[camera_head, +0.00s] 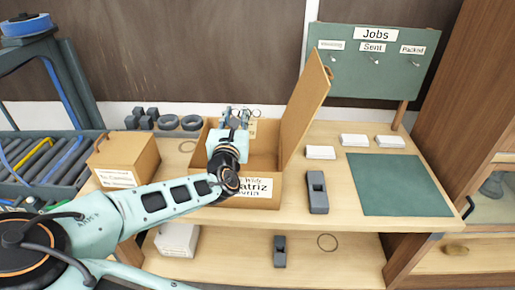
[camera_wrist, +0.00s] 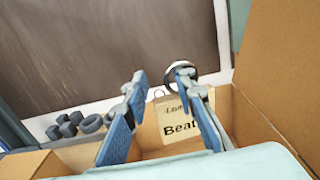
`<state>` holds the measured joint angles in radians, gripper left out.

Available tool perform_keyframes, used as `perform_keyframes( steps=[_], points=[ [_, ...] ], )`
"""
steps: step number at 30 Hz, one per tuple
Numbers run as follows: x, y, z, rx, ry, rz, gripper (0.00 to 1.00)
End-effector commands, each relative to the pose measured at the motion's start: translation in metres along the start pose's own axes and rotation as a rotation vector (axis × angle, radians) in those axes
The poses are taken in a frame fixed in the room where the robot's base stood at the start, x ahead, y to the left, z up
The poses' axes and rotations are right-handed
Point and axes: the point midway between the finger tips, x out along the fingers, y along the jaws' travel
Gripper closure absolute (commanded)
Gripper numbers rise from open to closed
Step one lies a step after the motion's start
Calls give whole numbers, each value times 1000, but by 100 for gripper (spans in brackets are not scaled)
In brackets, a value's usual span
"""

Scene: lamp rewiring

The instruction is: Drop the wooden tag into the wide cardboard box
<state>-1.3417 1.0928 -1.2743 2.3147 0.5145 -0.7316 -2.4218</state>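The wide cardboard box (camera_head: 264,162) stands open on the bench, its tall flap (camera_head: 305,105) raised at the right. Its front label is partly hidden by my arm. My gripper (camera_head: 236,114) is over the left part of the box; in the wrist view its two fingers (camera_wrist: 160,74) are apart with a clear gap. The pale wooden tag (camera_wrist: 178,127), lettered "Beat…", shows beyond and partly behind the right finger, with a metal ring near that fingertip. I cannot tell whether the ring hangs on the finger or lies behind it. The tag also shows in the head view (camera_head: 251,130).
A smaller closed cardboard box (camera_head: 128,158) stands at the left, with dark grey parts (camera_head: 142,118) behind it. A grey block (camera_head: 317,191), white labels (camera_head: 354,140) and a green mat (camera_head: 400,184) lie to the right. A Jobs board (camera_head: 370,70) with hooks stands behind.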

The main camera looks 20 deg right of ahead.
Motion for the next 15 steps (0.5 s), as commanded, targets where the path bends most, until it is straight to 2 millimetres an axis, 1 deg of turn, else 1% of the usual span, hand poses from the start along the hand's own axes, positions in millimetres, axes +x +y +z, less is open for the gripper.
perform_keyframes(
  steps=[8,11,15],
  points=[
    [-3,1,0,-1,0,1,75],
    [-12,1,0,-2,0,2,75],
    [-31,2,0,-3,1,3,75]
  ],
)
